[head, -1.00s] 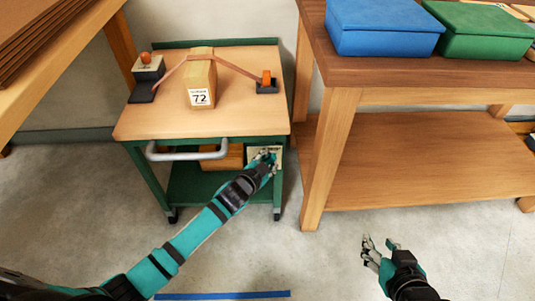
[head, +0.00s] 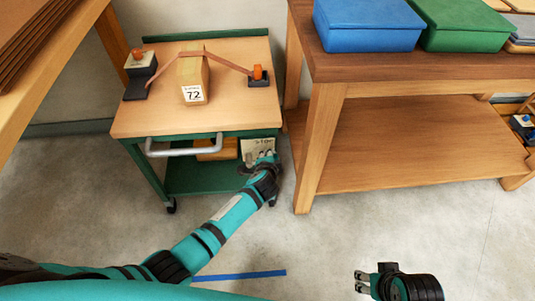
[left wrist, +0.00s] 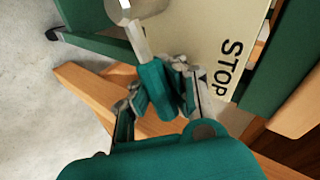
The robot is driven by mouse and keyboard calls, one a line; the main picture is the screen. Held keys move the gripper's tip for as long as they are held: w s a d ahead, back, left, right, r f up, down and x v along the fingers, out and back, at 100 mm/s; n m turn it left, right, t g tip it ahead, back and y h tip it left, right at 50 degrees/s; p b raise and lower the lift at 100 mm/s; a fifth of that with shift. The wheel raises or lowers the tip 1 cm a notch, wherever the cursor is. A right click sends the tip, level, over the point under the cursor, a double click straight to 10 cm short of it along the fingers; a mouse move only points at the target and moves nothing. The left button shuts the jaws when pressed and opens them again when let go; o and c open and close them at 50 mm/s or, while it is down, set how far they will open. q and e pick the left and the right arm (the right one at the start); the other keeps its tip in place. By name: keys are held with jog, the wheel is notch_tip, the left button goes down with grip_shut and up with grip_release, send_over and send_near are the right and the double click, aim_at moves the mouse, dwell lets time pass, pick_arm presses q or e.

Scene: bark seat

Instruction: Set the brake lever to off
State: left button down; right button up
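The brake plate (head: 252,147), cream with black lettering, is on the front right of the green cart (head: 150,177). In the left wrist view the plate (left wrist: 205,38) reads STOP. The brake lever has a round grey pivot, a metal shaft (left wrist: 141,44) and a teal grip (left wrist: 156,92). My left gripper (left wrist: 158,98) has its fingers on both sides of this grip and appears shut on it. In the head view my left gripper (head: 264,158) hides most of the lever. My right gripper (head: 364,282) is open and empty above the floor at the lower right.
On the cart top are a wooden block (head: 192,79) marked 72, a strap over it and two orange-knobbed pieces. A grey handle (head: 185,150) sticks out in front. A wooden bench (head: 430,68) with blue and green boxes stands right. A blue strip (head: 240,275) lies on the clear floor.

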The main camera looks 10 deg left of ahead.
pick_arm(q)
jog(key=shift+w+d+r+m+y, duration=0.1)
jog(key=shift+w+d+m+y, duration=0.25)
jog(key=shift+d, duration=0.3)
jog(key=c, duration=2)
grip_release()
jog(key=o, duration=0.5)
jog(key=shift+s, duration=0.1)
jog(key=shift+o, duration=0.2)
jog(key=shift+f, duration=0.2)
jog(key=shift+s+a+f, duration=0.1)
jog(key=shift+s+a, duration=0.05)
jog(key=shift+a, duration=0.1)
jog(key=v, duration=0.8)
jog(key=shift+d, duration=0.15)
